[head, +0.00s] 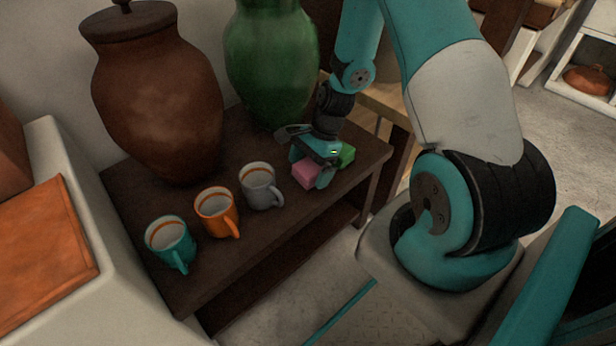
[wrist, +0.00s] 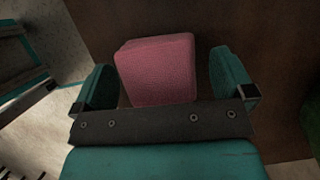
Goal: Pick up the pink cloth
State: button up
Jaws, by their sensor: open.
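The pink cloth (head: 306,174) is a small block-like folded piece on the dark wooden table, near its right end in the head view. In the wrist view the pink cloth (wrist: 157,70) lies between the two teal fingers, closer to the left one. My gripper (head: 314,172) is over the cloth, pointing down. In the wrist view my gripper (wrist: 168,80) is open, with a gap showing on the right of the cloth. Part of the cloth is hidden by a finger in the head view.
A green block-like cloth (head: 347,154) lies just right of my gripper. Grey (head: 260,187), orange (head: 215,212) and teal (head: 169,243) mugs stand in a row to the left on the table (head: 225,253). A brown jar (head: 160,95) and a green vase (head: 272,65) stand behind.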

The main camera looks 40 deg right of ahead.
jog(key=shift+a+f, duration=0.15)
jog(key=shift+f, duration=0.25)
jog(key=shift+r, duration=0.1)
jog(key=c, duration=0.9)
